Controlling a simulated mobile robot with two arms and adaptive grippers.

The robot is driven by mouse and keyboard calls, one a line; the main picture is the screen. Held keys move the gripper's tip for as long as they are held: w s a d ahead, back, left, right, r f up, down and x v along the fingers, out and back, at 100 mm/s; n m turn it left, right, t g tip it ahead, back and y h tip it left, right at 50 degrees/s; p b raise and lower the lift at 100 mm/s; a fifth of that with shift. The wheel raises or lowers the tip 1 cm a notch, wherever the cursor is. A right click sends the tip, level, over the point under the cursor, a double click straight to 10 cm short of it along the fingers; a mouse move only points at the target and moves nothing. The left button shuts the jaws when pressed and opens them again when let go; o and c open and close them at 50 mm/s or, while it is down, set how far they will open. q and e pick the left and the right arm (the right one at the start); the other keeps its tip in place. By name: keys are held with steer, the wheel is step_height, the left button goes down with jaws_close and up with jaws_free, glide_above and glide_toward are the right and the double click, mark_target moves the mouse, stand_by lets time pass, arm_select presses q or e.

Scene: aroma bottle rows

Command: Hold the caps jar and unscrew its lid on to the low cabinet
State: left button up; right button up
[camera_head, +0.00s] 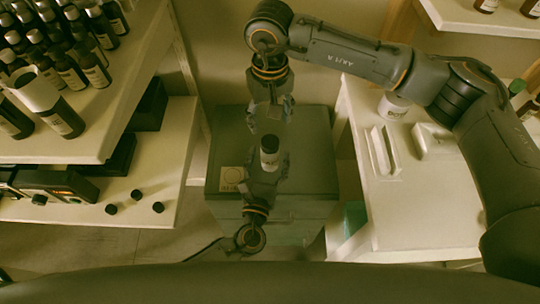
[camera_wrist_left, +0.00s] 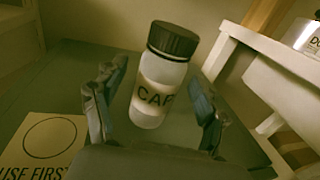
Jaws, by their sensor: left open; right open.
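The caps jar (camera_head: 269,160) is a small white jar with a dark ribbed lid (camera_head: 270,144). It stands upright on the grey-green low cabinet (camera_head: 315,165). In the left wrist view the jar (camera_wrist_left: 150,100) shows a label reading "CAP", and its lid (camera_wrist_left: 173,40) is on. My left gripper (camera_head: 267,163) is open, with one finger on each side of the jar. The left wrist view shows gaps between the jar and both fingers. My right gripper (camera_head: 270,115) is open and empty, on the far side of the jar, fingers pointing down.
A "USE FIRST" card with a circle (camera_head: 232,178) lies left of the jar on the cabinet. Shelves with several dark bottles (camera_head: 90,65) stand left, with loose black caps (camera_head: 136,195) below. A white table (camera_head: 420,200) with a jar (camera_head: 393,106) stands right.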

arm_select(q)
steer(key=shift+x, duration=0.85)
steer(key=shift+c, duration=0.4)
